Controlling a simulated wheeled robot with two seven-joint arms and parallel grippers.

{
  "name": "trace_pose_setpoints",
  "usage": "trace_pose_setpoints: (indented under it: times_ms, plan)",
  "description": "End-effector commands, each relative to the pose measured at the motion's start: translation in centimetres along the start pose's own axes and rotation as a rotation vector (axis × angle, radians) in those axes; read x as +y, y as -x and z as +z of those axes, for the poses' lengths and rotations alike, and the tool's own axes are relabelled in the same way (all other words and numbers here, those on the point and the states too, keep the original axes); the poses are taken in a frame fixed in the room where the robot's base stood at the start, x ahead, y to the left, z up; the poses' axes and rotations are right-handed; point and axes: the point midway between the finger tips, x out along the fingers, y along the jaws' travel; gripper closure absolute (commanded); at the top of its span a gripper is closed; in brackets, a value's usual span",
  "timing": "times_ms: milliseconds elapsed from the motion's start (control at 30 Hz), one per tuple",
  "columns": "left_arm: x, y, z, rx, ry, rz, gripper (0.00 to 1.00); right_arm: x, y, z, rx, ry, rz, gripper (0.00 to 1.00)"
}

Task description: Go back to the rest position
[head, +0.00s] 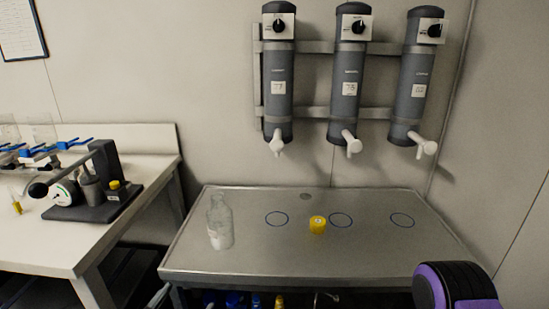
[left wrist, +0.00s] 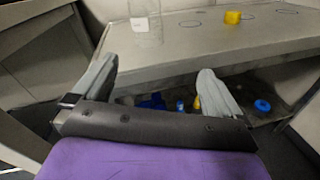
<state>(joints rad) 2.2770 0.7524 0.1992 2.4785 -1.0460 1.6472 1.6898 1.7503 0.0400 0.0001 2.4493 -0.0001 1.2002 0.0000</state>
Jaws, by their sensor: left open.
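My left gripper (left wrist: 157,85) shows in the left wrist view with its two grey fingers spread wide and nothing between them. It is in front of the metal table (head: 270,262), whose front edge and lower shelf lie beyond the fingertips. A black and purple part of my own body shows at the bottom right there. A clear bottle (head: 219,222) with white contents stands upright on the left of the metal table. A yellow cap (head: 318,225) sits on the table, just left of the middle blue ring.
Three grey dispensers (head: 278,85) with white taps hang on the wall above the table. A white bench (head: 50,240) at the left holds a black lever device (head: 95,195) and glassware. Blue and yellow items (left wrist: 262,106) lie under the metal table. The table's right side is clear.

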Motion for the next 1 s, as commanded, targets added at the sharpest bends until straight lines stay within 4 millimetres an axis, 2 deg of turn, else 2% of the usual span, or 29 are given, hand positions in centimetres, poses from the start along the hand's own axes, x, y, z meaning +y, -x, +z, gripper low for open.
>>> trace_pose_setpoints:
  times_ms: [167,267,367,433,467,567,600,700,800,833,867,1000]
  plan:
    - [0.2,0.1,-1.7,0.082,-0.246,-0.003,0.0,0.0,0.0,0.0,-0.001,0.0,0.0,0.0]
    - [0.2,0.5,-3.4,0.16,-0.442,-0.029,0.0,0.0,0.1,0.0,-0.001,0.0,0.001,0.0]
    - [-0.1,1.4,-6.1,0.269,-0.686,-0.099,0.0,0.0,0.2,0.0,-0.001,0.0,0.001,0.0]
    - [-0.5,2.6,-8.8,0.365,-0.895,-0.191,0.0,0.1,0.4,-0.1,-0.001,0.0,0.001,0.0]
    - [-0.8,3.5,-10.4,0.416,-1.005,-0.255,0.0,0.1,0.5,-0.1,-0.001,0.0,0.001,0.0]
    - [-1.7,8.4,-16.3,0.584,-1.418,-0.579,0.0,0.1,1.0,-0.4,-0.001,0.001,0.001,0.0]
    - [-1.9,11.2,-18.7,0.637,-1.571,-0.75,0.0,0.1,1.3,-0.5,-0.001,0.001,0.001,0.0]
    - [-2.0,17.9,-22.8,0.716,-1.816,-1.132,0.0,0.2,1.9,-0.7,-0.001,0.0,0.001,0.0]
    - [-1.9,23.1,-24.7,0.77,-1.886,-1.35,0.0,0.2,2.3,-0.9,-0.001,0.0,0.001,0.0]
    - [-2.0,24.0,-25.0,0.765,-1.9,-1.387,0.0,0.2,2.4,-1.0,-0.001,0.0,0.001,0.0]
    - [-2.3,24.8,-25.2,0.751,-1.911,-1.42,0.0,0.2,2.5,-1.0,-0.001,0.0,0.001,0.0]
    - [-2.3,24.8,-25.2,0.751,-1.911,-1.42,0.0,0.2,2.5,-1.0,-0.001,0.0,0.001,0.0]
